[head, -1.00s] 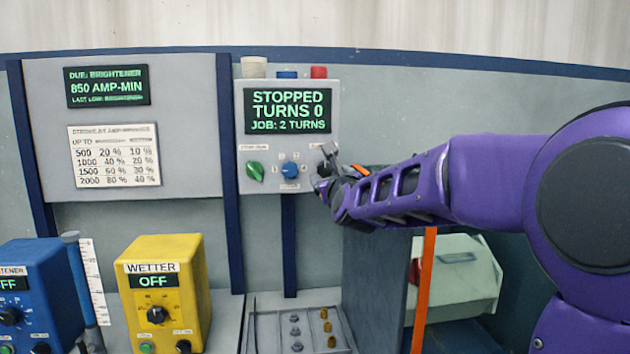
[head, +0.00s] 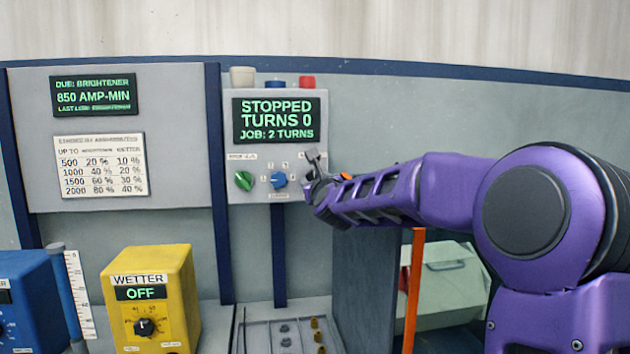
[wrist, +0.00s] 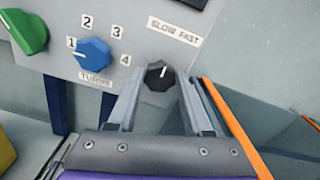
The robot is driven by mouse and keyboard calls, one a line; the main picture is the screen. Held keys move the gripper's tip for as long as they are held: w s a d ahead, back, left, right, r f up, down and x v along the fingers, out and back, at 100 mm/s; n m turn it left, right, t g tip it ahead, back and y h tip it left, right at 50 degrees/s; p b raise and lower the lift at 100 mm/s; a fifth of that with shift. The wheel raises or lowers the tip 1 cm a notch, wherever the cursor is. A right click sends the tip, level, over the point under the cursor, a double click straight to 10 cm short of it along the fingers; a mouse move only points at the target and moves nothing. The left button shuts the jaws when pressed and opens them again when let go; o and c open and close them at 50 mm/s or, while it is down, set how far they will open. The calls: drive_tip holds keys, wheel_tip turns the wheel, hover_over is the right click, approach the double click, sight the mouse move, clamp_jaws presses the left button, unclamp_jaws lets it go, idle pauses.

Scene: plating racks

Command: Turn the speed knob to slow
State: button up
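The speed knob (wrist: 159,77) is small and black, below a "SLOW FAST" label (wrist: 174,31) in the wrist view. Its white mark points nearly straight up, leaning slightly right. My gripper (wrist: 161,90) is open, with one finger on each side of the knob in that view; I cannot tell whether they touch it. In the head view my gripper (head: 314,172) is at the right of the control panel (head: 237,145) and hides the knob. The panel's screen (head: 276,120) reads "STOPPED, TURNS 0, JOB: 2 TURNS".
Left of the speed knob are a blue turns knob (wrist: 92,53), its mark towards 1, and a green knob (wrist: 26,32). A yellow wetter box (head: 180,298) reading "OFF" stands lower left. A grey partition (head: 362,280) and orange post (head: 414,285) stand below my arm.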

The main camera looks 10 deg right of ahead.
clamp_jaws()
drive_tip(key=shift+n, duration=0.4)
drive_tip(key=n, duration=0.4)
drive_tip(key=shift+a, duration=0.1)
drive_tip(key=n, duration=0.4)
drive_tip(key=shift+n, duration=0.3)
drive_tip(key=n, duration=0.5)
drive_tip(key=shift+f, duration=0.1)
drive_tip(key=shift+n, duration=1.7)
drive_tip(key=o, duration=0.6)
unclamp_jaws()
